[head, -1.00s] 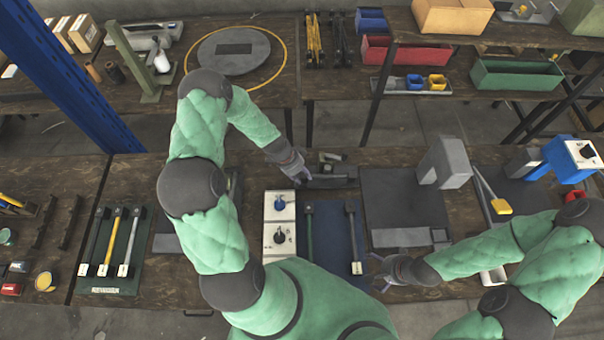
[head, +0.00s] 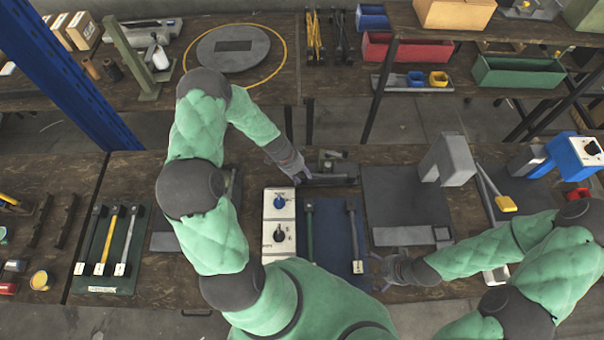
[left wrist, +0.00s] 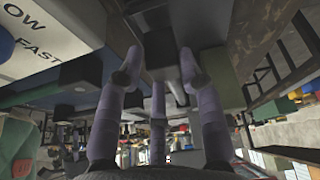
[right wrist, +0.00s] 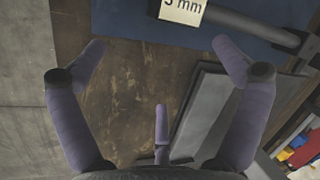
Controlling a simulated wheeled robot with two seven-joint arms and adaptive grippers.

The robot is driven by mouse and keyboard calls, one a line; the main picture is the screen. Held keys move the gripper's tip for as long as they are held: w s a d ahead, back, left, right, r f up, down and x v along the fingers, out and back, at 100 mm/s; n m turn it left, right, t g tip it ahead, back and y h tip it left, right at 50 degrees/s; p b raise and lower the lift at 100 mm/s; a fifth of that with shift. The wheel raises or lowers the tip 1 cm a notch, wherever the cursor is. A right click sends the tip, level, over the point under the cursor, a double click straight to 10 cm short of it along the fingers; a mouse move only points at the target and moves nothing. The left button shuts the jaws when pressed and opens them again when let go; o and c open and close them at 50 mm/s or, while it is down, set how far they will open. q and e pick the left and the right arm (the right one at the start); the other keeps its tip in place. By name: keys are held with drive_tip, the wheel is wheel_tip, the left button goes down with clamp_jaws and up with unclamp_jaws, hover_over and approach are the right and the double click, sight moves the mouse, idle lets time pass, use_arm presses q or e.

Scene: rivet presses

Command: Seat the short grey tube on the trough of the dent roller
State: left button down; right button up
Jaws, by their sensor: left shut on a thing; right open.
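The dent roller (head: 332,180) appears to be the low dark device at the middle back of the near bench, with small cylindrical parts (head: 335,155) at its rear. My left gripper (head: 302,176) is at its left end, fingers pointing toward it. In the left wrist view the fingers (left wrist: 158,76) close around a grey piece (left wrist: 160,58), seemingly the short grey tube; its outline is largely hidden. I cannot tell whether it touches the trough. My right gripper (head: 378,273) is open and empty near the front edge; its spread fingers show in the right wrist view (right wrist: 160,65).
A dark plate (head: 405,195) and a grey block-shaped press (head: 449,158) are to the right. Bare wood shows along the front edge.

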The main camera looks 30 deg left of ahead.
use_arm(q)
drive_tip(key=shift+f+b, duration=0.45)
drive_tip(key=shift+b, duration=0.25)
idle(0.4)
drive_tip(key=c, duration=0.7)
unclamp_jaws()
drive_tip(key=shift+a+r, duration=0.1)
drive_tip(key=v, duration=1.1)
drive_tip(key=shift+a+r, duration=0.1)
drive_tip(key=shift+r, duration=0.3)
drive_tip(key=shift+r, duration=0.1)
